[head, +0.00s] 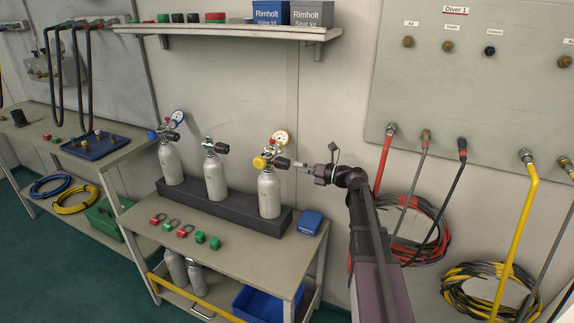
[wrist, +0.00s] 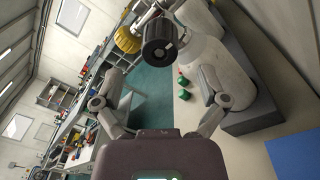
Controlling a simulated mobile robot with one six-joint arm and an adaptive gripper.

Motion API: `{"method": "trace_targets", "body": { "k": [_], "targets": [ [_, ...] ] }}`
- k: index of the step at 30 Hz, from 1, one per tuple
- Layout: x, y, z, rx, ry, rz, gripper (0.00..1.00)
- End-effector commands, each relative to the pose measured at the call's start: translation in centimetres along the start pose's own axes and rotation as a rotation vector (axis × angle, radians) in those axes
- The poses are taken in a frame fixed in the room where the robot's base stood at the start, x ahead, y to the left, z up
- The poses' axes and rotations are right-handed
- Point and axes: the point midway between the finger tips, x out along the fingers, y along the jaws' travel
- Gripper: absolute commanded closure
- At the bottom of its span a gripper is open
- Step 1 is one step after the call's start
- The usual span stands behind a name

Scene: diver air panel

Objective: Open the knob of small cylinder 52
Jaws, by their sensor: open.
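Three small grey cylinders stand in a dark rack (head: 235,209) on the bench; I cannot read a number on any. The right cylinder (head: 269,196) has a yellow knob (head: 260,163), a gauge (head: 280,138) and a black knob (head: 283,162) pointing right. The middle cylinder (head: 215,178) has a black knob; the left cylinder (head: 171,164) has a blue knob and a gauge. My gripper (head: 300,166) is right of the right cylinder's black knob, open and facing it. In the wrist view the black knob (wrist: 158,40) lies just beyond the open fingertips (wrist: 161,72), with the yellow knob (wrist: 128,40) behind.
Red and green fittings (head: 200,238) lie in front of the rack, and a blue box (head: 311,223) lies to its right. A shelf (head: 230,31) overhangs the cylinders. A wall panel (head: 480,90) with hanging hoses is at right.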

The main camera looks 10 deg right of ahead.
Motion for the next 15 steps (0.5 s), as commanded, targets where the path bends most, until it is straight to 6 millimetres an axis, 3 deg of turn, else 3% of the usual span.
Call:
{"method": "trace_targets", "body": {
  "k": [7,15],
  "targets": [
    [3.4,-0.1,0.1,0.0,0.0,0.0,0.07],
    [5.1,0.0,0.0,0.0,-0.001,0.0,0.07]
  ]
}}
